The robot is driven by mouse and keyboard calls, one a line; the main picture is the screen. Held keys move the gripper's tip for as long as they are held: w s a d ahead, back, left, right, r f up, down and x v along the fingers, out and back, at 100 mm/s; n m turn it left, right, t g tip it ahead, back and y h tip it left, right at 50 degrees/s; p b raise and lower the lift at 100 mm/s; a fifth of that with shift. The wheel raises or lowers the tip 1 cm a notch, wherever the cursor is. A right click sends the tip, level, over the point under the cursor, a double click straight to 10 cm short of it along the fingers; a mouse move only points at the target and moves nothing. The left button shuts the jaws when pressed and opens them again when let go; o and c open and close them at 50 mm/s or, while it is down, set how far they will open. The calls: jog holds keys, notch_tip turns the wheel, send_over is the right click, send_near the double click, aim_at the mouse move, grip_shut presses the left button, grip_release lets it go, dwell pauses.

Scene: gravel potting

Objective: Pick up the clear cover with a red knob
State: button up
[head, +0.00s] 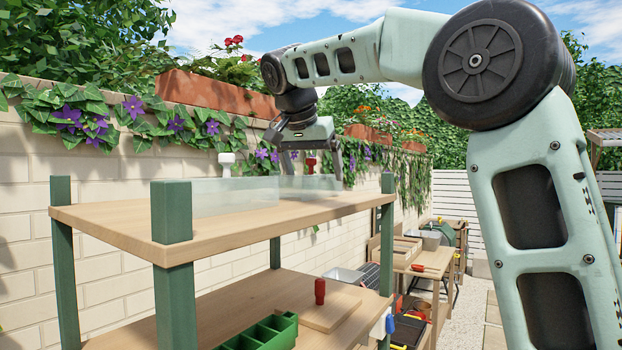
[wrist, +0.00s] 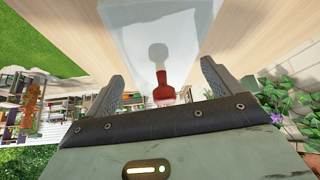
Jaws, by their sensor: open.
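The clear cover with a red knob (head: 311,184) stands on the wooden top shelf in the head view, partly behind another clear cover. Its red knob (wrist: 163,92) shows in the wrist view between the two fingers, with gaps on both sides. My gripper (head: 313,172) is open, points down and is above this cover, its fingers on either side of the knob. The gripper also shows in the wrist view (wrist: 163,80). The exact height of the fingertips against the knob is hard to tell.
A clear cover with a white knob (head: 235,197) stands to the left on the top shelf (head: 120,223); green posts rise at the shelf corners. Below are a green tray (head: 262,334) and a wooden board (head: 325,314) with a red knob. A brick wall (head: 25,220) runs behind.

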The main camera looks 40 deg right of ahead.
jog(key=c, duration=1.1)
notch_tip(320, 180, up, 10)
jog(key=shift+p, duration=0.5)
jog(key=shift+o, duration=1.2)
jog(key=shift+c, duration=0.5)
jog(key=shift+s, duration=0.1)
